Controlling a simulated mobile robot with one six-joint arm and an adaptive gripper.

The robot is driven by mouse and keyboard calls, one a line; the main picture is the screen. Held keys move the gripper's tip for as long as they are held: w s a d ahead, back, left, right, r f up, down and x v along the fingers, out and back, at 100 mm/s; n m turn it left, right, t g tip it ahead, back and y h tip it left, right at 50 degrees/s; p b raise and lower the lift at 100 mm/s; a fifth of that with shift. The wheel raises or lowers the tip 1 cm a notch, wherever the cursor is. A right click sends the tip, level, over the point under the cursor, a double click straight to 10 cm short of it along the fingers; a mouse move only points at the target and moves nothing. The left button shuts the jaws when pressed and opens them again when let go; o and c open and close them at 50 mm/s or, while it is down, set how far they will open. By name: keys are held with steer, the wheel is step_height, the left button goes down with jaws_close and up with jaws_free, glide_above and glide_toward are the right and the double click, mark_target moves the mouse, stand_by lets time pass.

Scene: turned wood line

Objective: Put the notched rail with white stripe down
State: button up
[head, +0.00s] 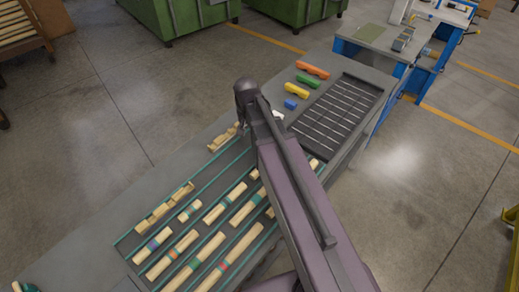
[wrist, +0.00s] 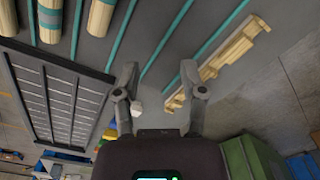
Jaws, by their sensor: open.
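A pale notched wooden rail (wrist: 236,48) lies on the grey bench top at the right of the wrist view, beside a green strip. My right finger covers part of the pale wood there. In the head view a notched rail (head: 221,139) shows just left of my gripper, partly hidden by my arm. Another notched rail (head: 165,205) lies farther down the same side.
Green strips divide the bench (head: 105,222) into lanes holding several banded turned pieces (head: 185,243). A dark slotted rack (head: 335,112) stands beyond my arm, near orange (head: 312,70), yellow (head: 296,90) and blue (head: 290,104) blocks. Green bins (head: 180,15) stand behind.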

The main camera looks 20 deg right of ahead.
steer(key=s+d+n, duration=0.1)
steer(key=s+n, duration=0.3)
steer(key=s, duration=0.5)
steer(key=shift+s+d+n, duration=0.3)
steer(key=shift+s, duration=0.1)
steer(key=o, duration=0.4)
steer(key=shift+w, duration=0.1)
step_height(320, 180, up, 2)
steer(key=n+p, duration=0.2)
steer(key=n, duration=2.3)
glide_above(237, 126)
steer(key=shift+w, duration=0.15)
steer(key=shift+f, duration=0.15)
step_height(237, 126, down, 8)
steer(key=b, duration=0.8)
steer(key=shift+f+b, duration=0.2)
steer(key=shift+b, duration=0.1)
